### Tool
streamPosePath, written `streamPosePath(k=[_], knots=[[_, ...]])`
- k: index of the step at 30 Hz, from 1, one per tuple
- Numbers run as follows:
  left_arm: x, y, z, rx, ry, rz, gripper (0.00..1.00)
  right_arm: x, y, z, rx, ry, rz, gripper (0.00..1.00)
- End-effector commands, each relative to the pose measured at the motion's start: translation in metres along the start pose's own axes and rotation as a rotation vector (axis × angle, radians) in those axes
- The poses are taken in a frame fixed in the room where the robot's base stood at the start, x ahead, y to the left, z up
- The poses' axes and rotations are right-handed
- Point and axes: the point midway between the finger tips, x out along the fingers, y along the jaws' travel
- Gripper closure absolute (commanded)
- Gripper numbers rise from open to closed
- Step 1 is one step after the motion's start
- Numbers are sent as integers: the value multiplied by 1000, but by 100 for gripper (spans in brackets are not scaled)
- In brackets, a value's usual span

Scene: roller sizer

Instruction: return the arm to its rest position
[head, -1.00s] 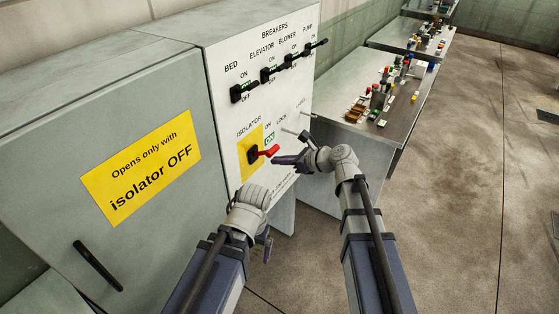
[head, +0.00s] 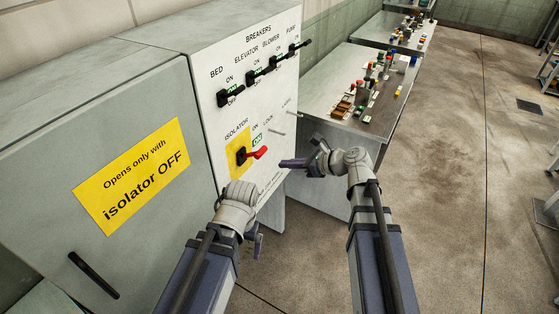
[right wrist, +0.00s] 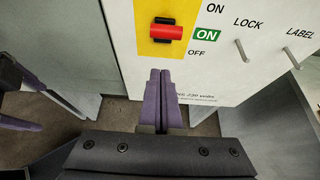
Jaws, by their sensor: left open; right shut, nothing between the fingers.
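My right gripper (head: 292,163) is shut and empty in front of the white switch panel (head: 207,120), a short gap to the right of the isolator's red handle (head: 257,153). In the right wrist view its purple fingers (right wrist: 160,78) are together, below the red handle (right wrist: 166,32) on its yellow plate. A green ON label shows beside the handle. My left gripper (head: 256,243) is low in front of the cabinet, fingers pointing down and partly hidden by its wrist; it is open. Its purple fingers also show at the left edge of the right wrist view (right wrist: 18,123).
Several black breaker levers (head: 262,75) line the panel above the isolator. Two bare pegs (head: 279,132) stick out near LOCK and LABEL. A closed grey cabinet door (head: 60,170) is at left. Benches with small parts (head: 335,95) stand behind.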

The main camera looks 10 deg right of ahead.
Motion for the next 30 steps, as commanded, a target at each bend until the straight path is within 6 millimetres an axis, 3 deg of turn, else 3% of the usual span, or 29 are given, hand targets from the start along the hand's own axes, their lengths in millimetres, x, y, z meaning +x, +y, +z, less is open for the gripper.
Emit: streamPosePath(k=[5,21,23,26,30], knots=[[-5,0,0,0,0,0,0,-8,0,2,-1,0,-1,100],[-5,0,0,0,0,0,0,-7,3,0,-19,8,5,100],[-5,0,0,0,0,0,0,-2,11,-3,-74,33,24,100],[-5,0,0,0,0,0,0,10,38,-17,-282,122,93,100],[-5,0,0,0,0,0,0,24,91,-52,-754,293,291,100]])
